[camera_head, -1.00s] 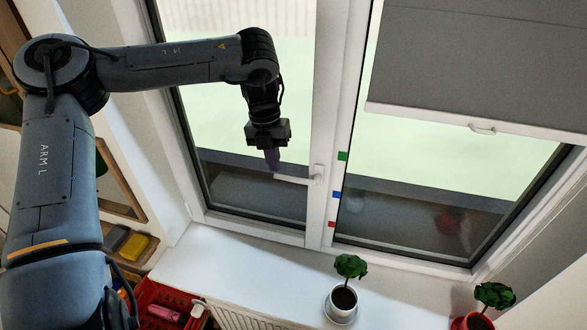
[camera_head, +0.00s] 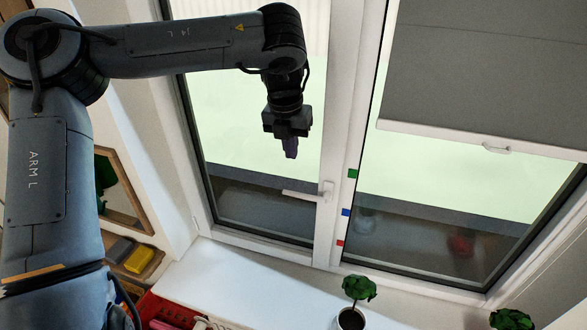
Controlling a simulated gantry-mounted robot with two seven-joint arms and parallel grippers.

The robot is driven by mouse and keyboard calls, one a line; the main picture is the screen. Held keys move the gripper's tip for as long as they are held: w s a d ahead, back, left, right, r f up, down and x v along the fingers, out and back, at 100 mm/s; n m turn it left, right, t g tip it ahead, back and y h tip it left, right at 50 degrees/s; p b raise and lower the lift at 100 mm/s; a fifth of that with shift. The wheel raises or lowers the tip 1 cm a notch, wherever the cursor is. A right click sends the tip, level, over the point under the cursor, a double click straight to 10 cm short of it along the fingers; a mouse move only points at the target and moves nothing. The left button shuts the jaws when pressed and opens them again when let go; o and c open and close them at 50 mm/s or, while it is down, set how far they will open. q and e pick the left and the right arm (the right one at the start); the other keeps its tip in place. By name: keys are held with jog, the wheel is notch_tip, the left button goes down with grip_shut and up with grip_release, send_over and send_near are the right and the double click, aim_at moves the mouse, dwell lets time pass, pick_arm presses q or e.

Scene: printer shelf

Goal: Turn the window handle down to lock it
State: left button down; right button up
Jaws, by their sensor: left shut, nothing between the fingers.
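The white window handle (camera_head: 304,194) is on the frame's middle upright. Its lever points left from its pivot, roughly level, in front of the left pane. My left gripper (camera_head: 290,152) hangs in front of that pane, with its fingers above the lever in the picture. The fingers are shut and empty, and a visible gap separates them from the handle. The window (camera_head: 325,230) looks closed. My right gripper is out of view.
Green, blue and red tabs (camera_head: 346,212) mark the frame right of the handle. A grey blind (camera_head: 480,75) covers the upper right pane. A potted plant (camera_head: 359,288) stands on the white sill (camera_head: 260,285), another plant (camera_head: 511,319) at lower right. Shelves and a red crate (camera_head: 160,308) are at left.

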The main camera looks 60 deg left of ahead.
pick_arm(q)
jog(key=p, duration=0.3)
send_over(296, 193)
jog(key=f, duration=1.1)
jog(key=shift+s+d+f, duration=0.2)
jog(key=shift+s+d, duration=0.05)
jog(key=shift+s, duration=0.1)
jog(key=shift+w+a+f, duration=0.1)
jog(key=shift+w+f, duration=0.1)
jog(key=shift+f, duration=0.8)
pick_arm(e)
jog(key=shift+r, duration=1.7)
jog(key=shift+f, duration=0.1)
